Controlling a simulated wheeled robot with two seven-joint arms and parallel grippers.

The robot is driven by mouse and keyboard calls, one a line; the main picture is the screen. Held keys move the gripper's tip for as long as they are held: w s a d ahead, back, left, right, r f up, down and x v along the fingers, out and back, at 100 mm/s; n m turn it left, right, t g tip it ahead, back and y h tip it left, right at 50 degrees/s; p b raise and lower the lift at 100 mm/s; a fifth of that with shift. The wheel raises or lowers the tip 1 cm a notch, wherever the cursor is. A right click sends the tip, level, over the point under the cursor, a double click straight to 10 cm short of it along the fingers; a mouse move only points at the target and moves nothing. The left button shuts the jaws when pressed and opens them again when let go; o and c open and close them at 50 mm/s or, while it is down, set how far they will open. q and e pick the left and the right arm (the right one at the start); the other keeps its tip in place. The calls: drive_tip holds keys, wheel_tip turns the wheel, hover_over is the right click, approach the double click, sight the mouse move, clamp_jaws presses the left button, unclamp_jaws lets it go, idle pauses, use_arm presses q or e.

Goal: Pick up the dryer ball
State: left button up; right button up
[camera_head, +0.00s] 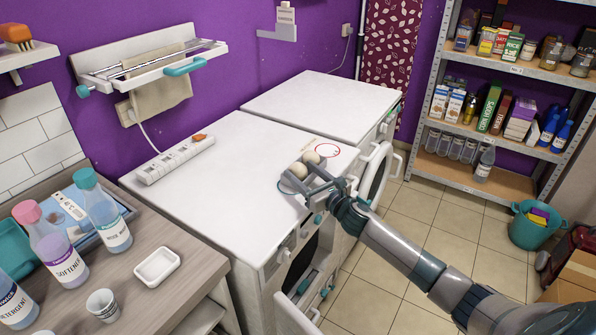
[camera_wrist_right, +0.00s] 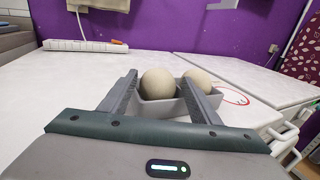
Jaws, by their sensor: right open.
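Two beige dryer balls sit in a small grey tray (camera_wrist_right: 165,108) on the white machine top. One ball (camera_head: 299,171) also shows in the right wrist view (camera_wrist_right: 157,83), where it appears between my finger lines. The other ball (camera_head: 311,157) is to its right in the wrist view (camera_wrist_right: 198,77), partly behind my right-hand finger. My right gripper (camera_wrist_right: 163,92) is open, with its fingers reaching toward the tray; it shows in the head view (camera_head: 303,179) too. I cannot tell whether the fingers touch the tray or a ball. My left gripper is out of view.
A white power strip (camera_head: 175,160) lies at the machine's back left. A red circle (camera_head: 326,150) marks the top beside the tray. Bottles (camera_head: 105,215), a white dish (camera_head: 157,266) and a cup (camera_head: 103,305) stand on the left counter. The machine top's front left is clear.

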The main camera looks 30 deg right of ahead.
drive_tip(key=shift+w, duration=0.2)
drive_tip(key=shift+c, duration=0.6)
drive_tip(key=c, duration=0.7)
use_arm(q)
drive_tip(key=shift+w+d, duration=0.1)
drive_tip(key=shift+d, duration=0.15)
use_arm(e)
drive_tip(key=shift+r, duration=0.1)
